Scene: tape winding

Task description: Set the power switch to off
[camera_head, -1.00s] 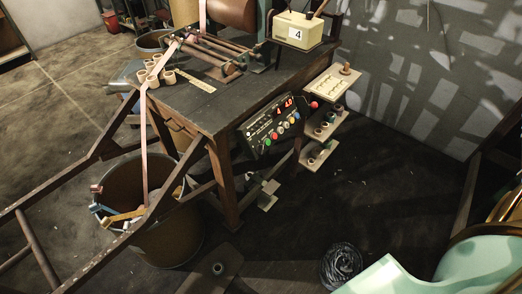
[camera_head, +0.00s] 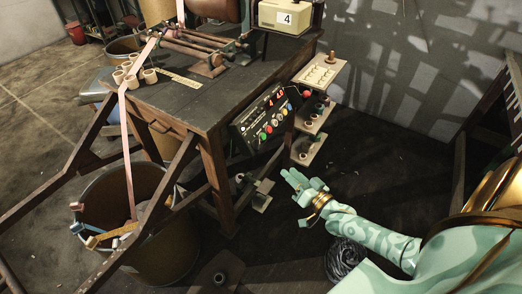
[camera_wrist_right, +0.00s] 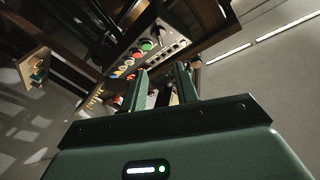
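The dark control panel (camera_head: 262,118) is fixed to the front right of the workbench, with a lit red display and several coloured buttons. It also shows in the right wrist view (camera_wrist_right: 135,57), where green, red, yellow and blue buttons and a dark knob (camera_wrist_right: 159,32) are seen beyond the fingers. I cannot tell which control is the power switch or how it is set. My right gripper (camera_head: 289,182) is in front of and below the panel, apart from it. In the right wrist view its two fingers (camera_wrist_right: 163,88) stand apart with nothing visible between them. My left gripper is out of view.
The workbench (camera_head: 188,104) carries rollers and several small tape cores. Small shelves (camera_head: 317,121) with pegs stick out right of the panel. A dark coil (camera_head: 344,262) lies on the floor below my right arm.

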